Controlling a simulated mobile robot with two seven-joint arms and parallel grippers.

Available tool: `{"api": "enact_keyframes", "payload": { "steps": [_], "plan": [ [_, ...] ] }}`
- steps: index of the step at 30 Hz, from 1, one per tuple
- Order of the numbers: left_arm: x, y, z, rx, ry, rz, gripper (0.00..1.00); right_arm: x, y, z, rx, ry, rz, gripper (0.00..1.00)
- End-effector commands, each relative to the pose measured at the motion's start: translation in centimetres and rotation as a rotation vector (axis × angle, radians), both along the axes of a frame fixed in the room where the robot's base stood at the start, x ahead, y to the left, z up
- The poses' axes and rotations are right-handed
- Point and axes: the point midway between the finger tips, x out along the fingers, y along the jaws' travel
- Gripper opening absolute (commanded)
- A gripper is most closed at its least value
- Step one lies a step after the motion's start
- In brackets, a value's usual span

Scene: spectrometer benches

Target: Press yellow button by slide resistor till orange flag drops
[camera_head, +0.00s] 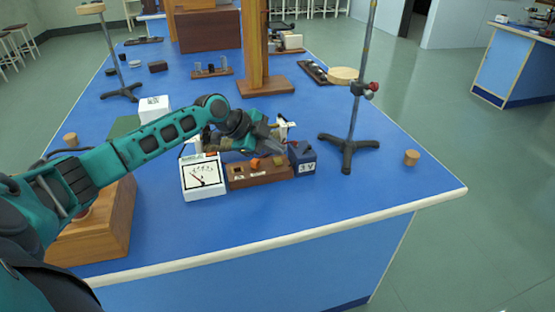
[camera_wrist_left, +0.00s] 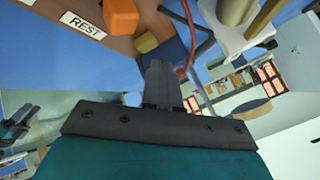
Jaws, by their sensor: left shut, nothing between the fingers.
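A brown wooden board (camera_head: 258,181) lies on the blue bench and carries an orange flag (camera_head: 255,163) and a small yellow button (camera_head: 278,161). In the left wrist view the orange flag (camera_wrist_left: 121,16) lies near a "REST" label (camera_wrist_left: 83,25), with the yellow button (camera_wrist_left: 146,42) beside it. My left gripper (camera_wrist_left: 159,66) is shut and empty, its tips close to the yellow button; I cannot tell if they touch. In the head view my left gripper (camera_head: 268,147) is just behind the board. The slide resistor is not clearly identifiable behind my gripper. My right gripper is out of view.
A white meter (camera_head: 203,178) stands left of the board and a dark blue box (camera_head: 302,160) right of it. A ring stand (camera_head: 348,142) and a cork (camera_head: 411,158) stand further right. A wooden post (camera_head: 256,60) rises behind. The bench front is clear.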

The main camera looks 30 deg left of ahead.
Motion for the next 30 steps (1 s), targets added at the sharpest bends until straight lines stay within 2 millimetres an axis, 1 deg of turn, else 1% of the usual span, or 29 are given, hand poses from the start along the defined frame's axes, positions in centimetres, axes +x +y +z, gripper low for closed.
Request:
{"api": "enact_keyframes", "payload": {
  "steps": [16,24,30],
  "plan": [
    [0.0,0.01,-0.02,0.0,0.0,0.0,0.0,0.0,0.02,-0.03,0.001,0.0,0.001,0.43],
    [-0.01,-0.04,-0.91,0.0,0.001,-0.001,0.0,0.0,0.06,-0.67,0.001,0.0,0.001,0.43],
    [0.0,-0.01,-0.87,0.0,0.0,0.0,0.0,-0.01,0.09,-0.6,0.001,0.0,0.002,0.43]
  ]
}}
